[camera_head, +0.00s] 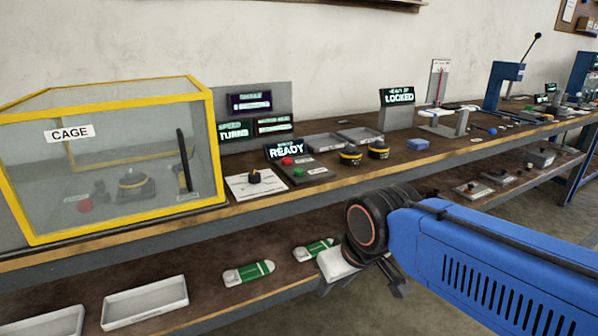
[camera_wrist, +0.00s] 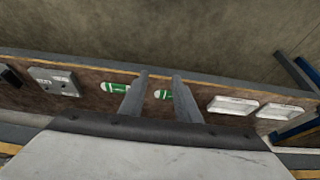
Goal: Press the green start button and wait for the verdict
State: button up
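My gripper is low in front of the bench, right of and below the panel in the head view, apart from the button. The button is not in the wrist view.
A yellow-framed clear cage (camera_head: 110,160) stands left of the panel. A black-and-yellow knob on a white plate (camera_head: 252,184) is just beside the panel. The lower shelf holds green-and-white pieces (camera_head: 248,272) and white trays (camera_head: 145,302). A LOCKED display (camera_head: 398,98) stands farther right.

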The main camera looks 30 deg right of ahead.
grip_shut()
dwell(1.5)
